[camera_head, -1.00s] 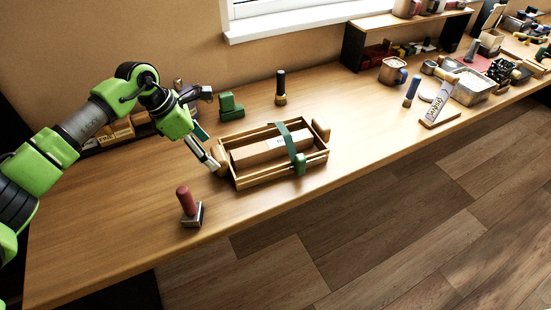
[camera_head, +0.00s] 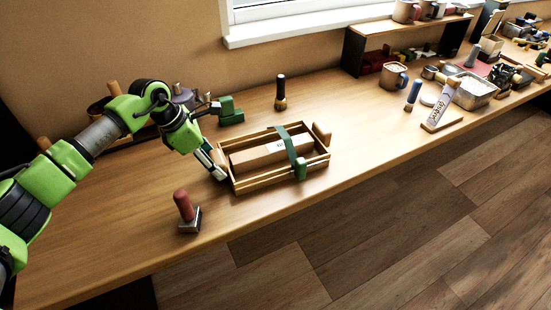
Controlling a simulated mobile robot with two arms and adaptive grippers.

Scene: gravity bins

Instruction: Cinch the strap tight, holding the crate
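The wooden crate (camera_head: 262,182) sits on the bench and holds a long cardboard box (camera_head: 258,158). A green strap (camera_head: 287,143) runs across the box and over the crate's near side, with a green buckle (camera_head: 300,168) at the near rim. I cannot tell how tight the strap is. A rounded wooden handle (camera_head: 322,132) shows at the crate's right end. My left gripper (camera_head: 220,173) is at the crate's left end, its fingers pointing down and covering most of the left handle. Whether they are closed on it is unclear. My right gripper is out of view.
A red-handled stamp (camera_head: 186,211) stands at the front left. A green block-like piece (camera_head: 230,111) and a dark-topped bottle (camera_head: 281,93) stand behind the crate. A sign (camera_head: 440,106), a mug (camera_head: 393,76) and a blue marker (camera_head: 412,95) are to the right. Bench right of the crate is clear.

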